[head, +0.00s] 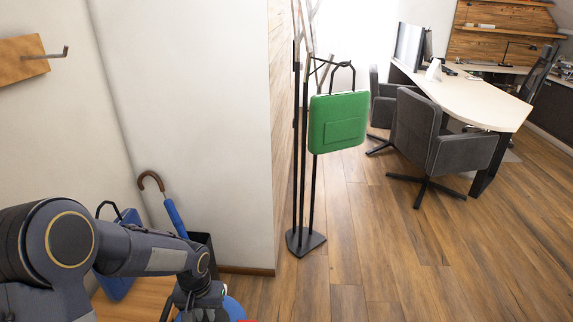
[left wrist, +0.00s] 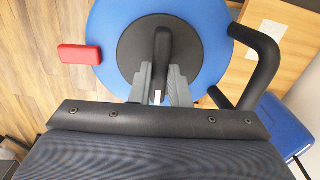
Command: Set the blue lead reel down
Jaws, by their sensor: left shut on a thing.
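The blue lead reel (left wrist: 210,40) fills the top middle of the left wrist view. It is a blue disc with a dark round centre and a red piece (left wrist: 80,54) at its left edge. My left gripper (left wrist: 160,82) is shut on the dark grip at the reel's centre. In the head view, the reel's blue rim (head: 234,308) shows at the bottom edge, partly hidden by my left gripper (head: 200,312). What lies directly under the reel is hidden. My right gripper is in neither view.
A light wooden surface (head: 150,291) lies at the lower left, with a blue case (head: 116,287) on or beside it. A blue umbrella (head: 174,216) leans in a dark stand (head: 204,241). A green bag (head: 337,122) hangs on a black coat stand (head: 306,241). Open floor (head: 400,270) lies right.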

